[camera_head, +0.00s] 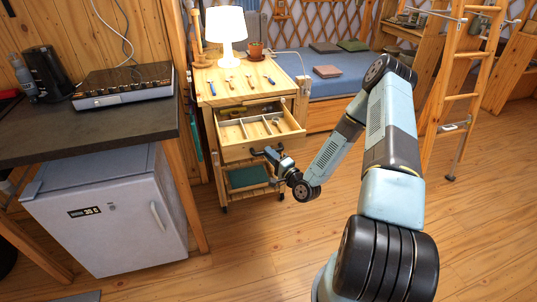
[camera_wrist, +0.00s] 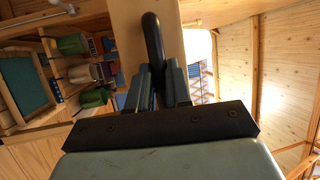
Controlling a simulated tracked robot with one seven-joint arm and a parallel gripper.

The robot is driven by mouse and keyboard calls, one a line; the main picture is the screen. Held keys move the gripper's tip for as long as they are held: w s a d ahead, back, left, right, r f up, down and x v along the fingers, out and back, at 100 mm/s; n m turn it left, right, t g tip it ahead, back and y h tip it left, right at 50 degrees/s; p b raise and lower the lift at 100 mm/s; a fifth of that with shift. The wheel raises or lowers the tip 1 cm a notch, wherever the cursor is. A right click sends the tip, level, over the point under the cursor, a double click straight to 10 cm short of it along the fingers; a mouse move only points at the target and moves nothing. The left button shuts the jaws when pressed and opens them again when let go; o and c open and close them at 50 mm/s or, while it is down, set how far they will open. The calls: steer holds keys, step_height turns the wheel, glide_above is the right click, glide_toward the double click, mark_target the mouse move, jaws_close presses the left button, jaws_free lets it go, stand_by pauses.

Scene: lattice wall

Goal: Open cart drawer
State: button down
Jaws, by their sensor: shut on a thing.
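The wooden cart (camera_head: 210,107) stands in the middle left of the head view, on small wheels. Its top drawer (camera_head: 236,150) is pulled out, and dividers and a few small items show inside. My gripper (camera_head: 270,160) is at the drawer front, shut on the dark drawer handle (camera_head: 256,152). In the wrist view the black handle (camera_wrist: 153,45) runs between the two fingers of my gripper (camera_wrist: 160,85), against the pale wood of the drawer front (camera_wrist: 128,30). The fingers hide part of the handle.
A small fridge (camera_head: 110,215) under a dark counter (camera_head: 90,130) is at left. A ladder (camera_head: 462,85) stands at right. The floor in front is clear.

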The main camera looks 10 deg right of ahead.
steer(key=shift+s+f, duration=0.1)
steer(key=shift+f, duration=0.1)
steer(key=c, duration=1.3)
jaws_free()
steer(key=shift+o, duration=1.2)
steer(key=shift+r, duration=0.1)
steer(key=v, duration=1.3)
steer(key=shift+s+d, duration=0.25)
steer(key=shift+d, duration=0.05)
steer(key=shift+w, duration=0.1)
